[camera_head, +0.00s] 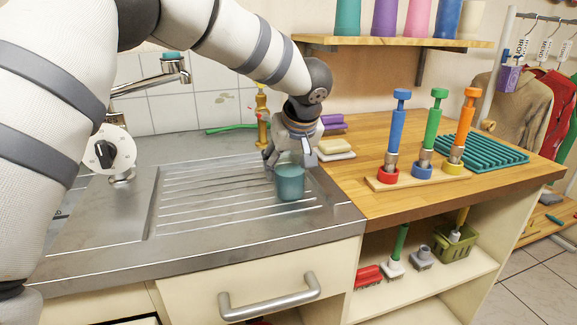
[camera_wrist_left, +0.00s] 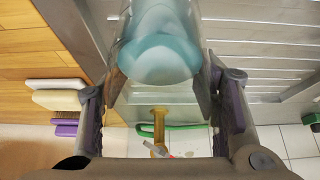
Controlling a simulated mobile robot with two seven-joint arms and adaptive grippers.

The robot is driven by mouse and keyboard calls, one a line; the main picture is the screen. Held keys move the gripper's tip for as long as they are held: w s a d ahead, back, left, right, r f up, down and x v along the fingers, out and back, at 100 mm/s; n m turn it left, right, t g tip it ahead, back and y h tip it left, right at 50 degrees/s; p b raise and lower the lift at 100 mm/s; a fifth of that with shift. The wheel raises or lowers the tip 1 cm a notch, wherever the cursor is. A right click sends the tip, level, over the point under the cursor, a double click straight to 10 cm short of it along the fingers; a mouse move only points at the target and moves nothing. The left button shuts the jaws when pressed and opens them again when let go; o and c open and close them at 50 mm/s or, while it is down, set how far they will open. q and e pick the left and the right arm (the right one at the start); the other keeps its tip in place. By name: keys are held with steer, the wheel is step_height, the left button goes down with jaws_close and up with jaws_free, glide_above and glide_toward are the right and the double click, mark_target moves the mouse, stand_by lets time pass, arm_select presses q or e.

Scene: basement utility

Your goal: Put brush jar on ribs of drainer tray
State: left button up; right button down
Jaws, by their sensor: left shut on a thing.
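The brush jar (camera_head: 290,184) is a teal, partly see-through cup. It is upright at the right end of the ribbed steel drainboard (camera_head: 215,205); I cannot tell whether its base touches the steel. My left gripper (camera_head: 285,160) reaches down from above and is shut on the jar. In the left wrist view the jar (camera_wrist_left: 158,55) sits between the two fingers (camera_wrist_left: 160,80). A teal ribbed tray (camera_head: 468,152) lies on the wooden counter at the right. No jar stands on that tray. My right gripper is not in view.
A wooden stand (camera_head: 415,178) with blue, green and orange-handled tools stands between the jar and the teal tray. Pale and purple blocks (camera_head: 335,148) lie behind the gripper. A shelf (camera_head: 400,41) hangs above.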

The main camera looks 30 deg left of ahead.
arm_select(q)
steer(key=shift+c, duration=0.2)
steer(key=o, duration=1.8)
steer(key=shift+f, duration=0.2)
steer(key=shift+r, duration=0.1)
steer(key=v, duration=1.2)
steer(key=shift+p, duration=0.45)
steer(key=shift+s, duration=0.1)
